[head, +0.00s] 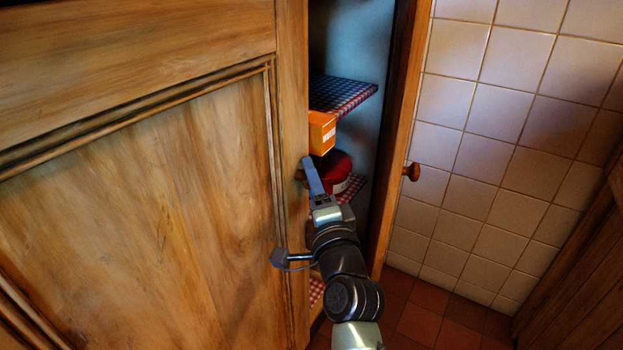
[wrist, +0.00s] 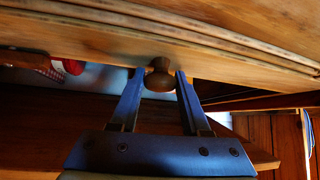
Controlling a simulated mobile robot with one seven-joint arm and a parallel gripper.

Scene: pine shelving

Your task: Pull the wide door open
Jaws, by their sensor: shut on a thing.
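The wide door (head: 130,190) is a large pine panel door filling the left of the head view. Its round wooden knob (wrist: 160,80) shows in the wrist view; in the head view my gripper mostly hides it. My gripper (head: 309,168) is at the door's right edge. In the wrist view, my gripper (wrist: 160,73) has its two blue fingers on either side of the knob, shut on it. To the right of the door's edge the cupboard inside shows. I cannot tell how far the wide door itself stands from its frame.
A narrow door (head: 401,130) with a knob (head: 411,172) stands open to the right. Between the doors, checked shelves (head: 345,95) hold an orange box (head: 321,132) and a red item (head: 335,165). A tiled wall (head: 510,130) and dark wood (head: 580,270) bound the right side.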

